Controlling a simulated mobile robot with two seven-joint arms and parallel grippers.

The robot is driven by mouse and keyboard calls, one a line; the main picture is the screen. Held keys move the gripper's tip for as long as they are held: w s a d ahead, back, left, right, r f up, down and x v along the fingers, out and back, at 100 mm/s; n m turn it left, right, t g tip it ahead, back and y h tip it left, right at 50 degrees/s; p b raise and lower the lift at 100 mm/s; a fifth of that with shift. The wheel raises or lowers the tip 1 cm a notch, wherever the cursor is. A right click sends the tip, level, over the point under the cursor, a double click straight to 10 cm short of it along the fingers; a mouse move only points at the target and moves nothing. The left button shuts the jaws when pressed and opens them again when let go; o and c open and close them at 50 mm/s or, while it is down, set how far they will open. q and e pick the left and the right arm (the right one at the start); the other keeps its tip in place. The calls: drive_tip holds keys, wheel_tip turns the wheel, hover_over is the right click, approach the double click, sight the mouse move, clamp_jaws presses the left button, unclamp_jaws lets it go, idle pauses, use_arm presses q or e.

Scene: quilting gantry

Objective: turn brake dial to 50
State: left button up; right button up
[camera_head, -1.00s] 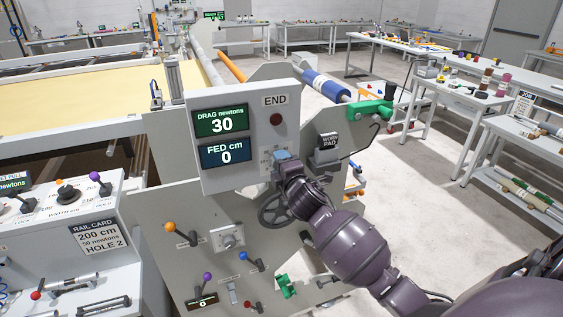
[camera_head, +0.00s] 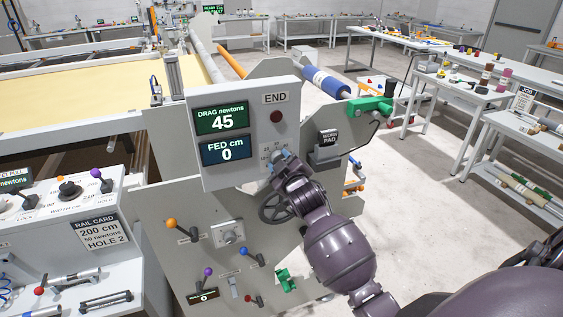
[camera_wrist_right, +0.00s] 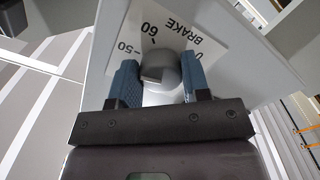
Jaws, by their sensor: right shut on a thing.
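The grey brake dial (camera_wrist_right: 160,68) sits on a white plate marked BRAKE (camera_wrist_right: 213,38), with 50 and 60 legible in the wrist view. My right gripper (camera_wrist_right: 160,77) is shut on the dial, its blue fingers on either side. In the head view, the right gripper (camera_head: 281,158) is at the lower right of the END panel (camera_head: 252,125) and hides most of the dial. The green drag display (camera_head: 222,121) reads 45 newtons. My left gripper is not in view.
The FED display (camera_head: 227,150) reads 0 cm. Below are a handwheel (camera_head: 268,212) and orange (camera_head: 171,223), purple (camera_head: 208,272) and blue (camera_head: 243,251) lever knobs. A rail card (camera_head: 95,231) reads 200 cm, 50 newtons, hole 2. Side tables stand right, beyond open floor.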

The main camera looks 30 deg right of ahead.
drive_tip(key=shift+f+m, duration=0.1)
drive_tip(key=shift+m, duration=1)
drive_tip(key=o, duration=0.9)
drive_tip(key=shift+o, duration=0.2)
drive_tip(key=b+v, duration=0.1)
drive_tip(key=v, duration=0.9)
drive_tip(key=shift+s+a, duration=0.25)
drive_tip(key=shift+s, duration=0.1)
